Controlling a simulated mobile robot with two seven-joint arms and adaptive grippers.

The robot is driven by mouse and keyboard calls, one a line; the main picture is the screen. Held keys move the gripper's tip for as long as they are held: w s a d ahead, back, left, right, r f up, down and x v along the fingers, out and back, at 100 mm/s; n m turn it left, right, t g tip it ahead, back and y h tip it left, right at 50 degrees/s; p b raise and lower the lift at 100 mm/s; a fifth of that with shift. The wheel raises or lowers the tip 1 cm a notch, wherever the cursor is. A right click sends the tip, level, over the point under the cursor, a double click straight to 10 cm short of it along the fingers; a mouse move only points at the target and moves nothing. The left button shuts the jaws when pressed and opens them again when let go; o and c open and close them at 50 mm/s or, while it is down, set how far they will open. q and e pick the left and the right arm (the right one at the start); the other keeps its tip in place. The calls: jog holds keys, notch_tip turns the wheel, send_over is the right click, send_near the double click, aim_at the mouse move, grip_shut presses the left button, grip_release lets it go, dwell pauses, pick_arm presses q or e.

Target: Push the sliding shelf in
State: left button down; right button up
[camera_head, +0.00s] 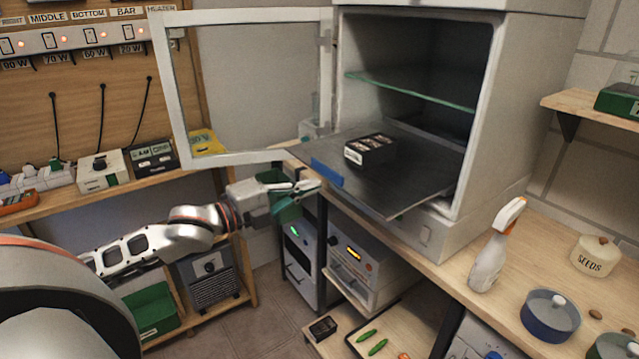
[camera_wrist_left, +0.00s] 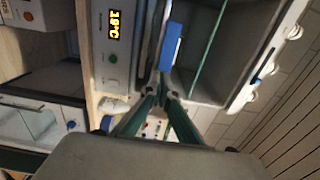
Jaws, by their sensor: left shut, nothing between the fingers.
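The sliding shelf (camera_head: 415,184) is a dark grey plate. It sticks out of the open white cabinet (camera_head: 478,150), below a fixed glass shelf (camera_head: 410,90). A blue strip (camera_head: 327,172) marks its front left edge, and the strip also shows in the left wrist view (camera_wrist_left: 171,46). A small black tray with several filled cells (camera_head: 370,151) sits on the shelf. My left gripper (camera_head: 314,185) is shut and empty, just in front of and below the blue strip. In the wrist view its tips (camera_wrist_left: 163,90) lie close to the strip; I cannot tell whether they touch it.
The cabinet's glass door (camera_head: 248,155) stands swung open at the left, above my left arm. A spray bottle (camera_head: 495,250), a seeds jar (camera_head: 595,256) and a blue pot (camera_head: 550,314) stand on the bench to the right. Instruments (camera_head: 352,268) sit below the bench.

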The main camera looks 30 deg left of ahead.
aim_at(388, 158)
pick_arm(q)
jog(key=shift+x, duration=1.25)
jog(key=shift+w, duration=0.15)
jog(key=shift+w, duration=0.1)
jog(key=p+x, duration=0.3)
jog(key=x, duration=1.7)
jog(key=shift+w+d+r, duration=0.1)
jog(key=shift+w+d, duration=0.05)
jog(key=shift+w, duration=0.1)
jog(key=shift+w+d, duration=0.2)
jog(key=shift+w, duration=0.3)
jog(key=shift+s+a+p, duration=0.1)
jog(key=shift+p, duration=0.3)
